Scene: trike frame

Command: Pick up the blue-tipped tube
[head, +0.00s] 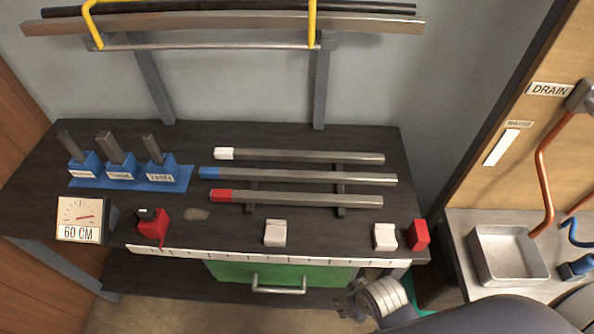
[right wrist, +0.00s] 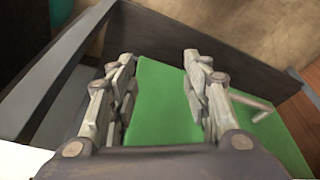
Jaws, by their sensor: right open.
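The blue-tipped tube (head: 300,176) is a grey square tube with a blue left end. It lies across dark supports on the workbench, between the white-tipped tube (head: 300,156) behind and the red-tipped tube (head: 300,199) in front. My right gripper (head: 361,291) is low at the bench's front right, below the tabletop edge and well away from the tubes. In the right wrist view it (right wrist: 166,75) is open and empty, its fingers apart in front of the green drawer front (right wrist: 160,110). My left gripper is not in view.
White blocks (head: 275,233) and a red block (head: 418,234) sit near the bench's front edge. A 60 CM gauge (head: 79,220), a red tool (head: 152,228) and a blue holder (head: 130,178) stand left. A metal sink (head: 508,254) is right of the bench.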

